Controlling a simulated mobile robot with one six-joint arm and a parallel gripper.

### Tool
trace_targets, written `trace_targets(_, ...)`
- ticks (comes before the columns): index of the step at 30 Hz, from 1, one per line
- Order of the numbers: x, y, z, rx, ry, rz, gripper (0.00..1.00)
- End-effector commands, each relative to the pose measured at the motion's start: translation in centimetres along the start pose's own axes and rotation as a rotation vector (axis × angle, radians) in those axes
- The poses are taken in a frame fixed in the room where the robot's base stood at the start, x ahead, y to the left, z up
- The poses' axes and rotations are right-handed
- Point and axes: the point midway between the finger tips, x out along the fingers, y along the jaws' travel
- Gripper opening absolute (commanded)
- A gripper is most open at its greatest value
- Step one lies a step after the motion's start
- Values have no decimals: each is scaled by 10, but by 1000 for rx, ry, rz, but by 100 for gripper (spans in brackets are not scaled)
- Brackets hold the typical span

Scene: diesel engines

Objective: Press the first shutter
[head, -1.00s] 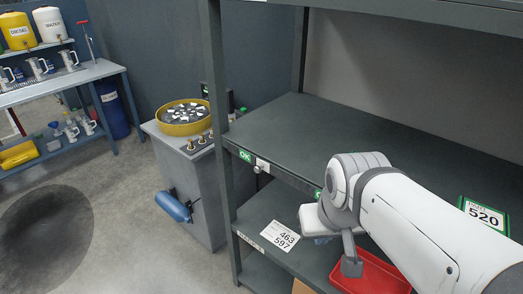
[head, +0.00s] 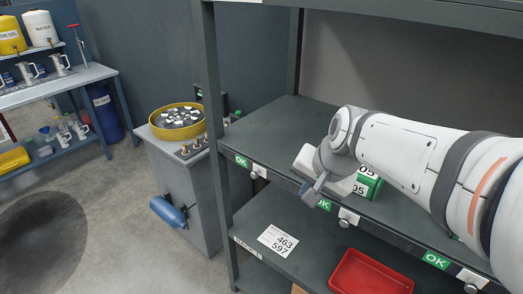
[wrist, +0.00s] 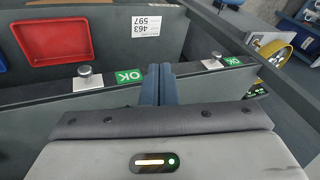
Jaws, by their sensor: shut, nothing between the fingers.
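No part is marked as the first shutter. Along the front edge of the middle shelf are round metal knobs on white plates, each beside a green OK label: a left knob (head: 255,175), a middle knob (head: 345,222) and a right knob (head: 470,288). My gripper (head: 310,196) is shut and empty at this edge, between the left and middle knobs, close to the middle OK label (head: 324,204). In the wrist view its blue-grey fingers (wrist: 159,85) are together between two knobs, one on the left (wrist: 84,75) and one on the right (wrist: 216,57). Contact cannot be told.
A red tray (head: 371,272) and a 463/597 card (head: 278,240) lie on the lower shelf. A green numbered box (head: 367,184) stands behind my wrist. A shelf post (head: 213,130) rises at left. Beyond it is a grey cabinet with a yellow basin (head: 178,122).

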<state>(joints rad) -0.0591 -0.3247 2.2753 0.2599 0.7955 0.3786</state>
Motion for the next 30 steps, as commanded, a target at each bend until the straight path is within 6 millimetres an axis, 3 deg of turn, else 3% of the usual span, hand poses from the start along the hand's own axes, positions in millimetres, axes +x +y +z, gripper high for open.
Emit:
trace_targets(3,16,-44,-32,219,-12,-92,0)
trace_targets(9,29,-83,-60,437,-31,-177,0)
trace_targets(23,34,-89,-62,463,-34,-187,0)
trace_targets(30,70,-95,-62,463,-40,-183,0)
